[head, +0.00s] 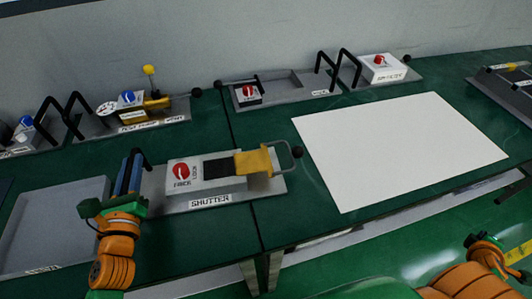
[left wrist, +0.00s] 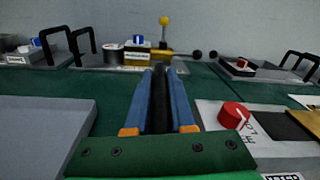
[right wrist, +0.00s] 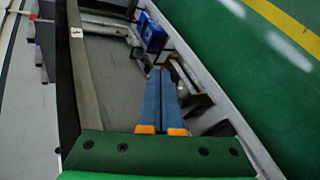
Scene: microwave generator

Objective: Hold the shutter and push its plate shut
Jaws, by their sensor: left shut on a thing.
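The shutter (head: 206,200) is a grey unit with a labelled front edge, near the middle of the green table. Its red knob (head: 181,172) also shows in the left wrist view (left wrist: 234,115). A dark strip (head: 218,168) lies between the knob and a yellow plate (head: 254,161), which sits at the right end with a grey loop handle (head: 289,157). My left gripper (head: 130,168) is at the shutter's left end, shut on its black handle (left wrist: 159,100), which stands between the blue fingers. My right gripper (right wrist: 160,80) is shut and empty, away from the shutter.
A grey tray (head: 55,225) lies left of my left gripper. A white sheet (head: 400,150) covers the table to the right. Several units with black handles stand along the back, including one with a yellow ball (head: 148,69). Below my right gripper, a shelf holds a blue box (right wrist: 152,32).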

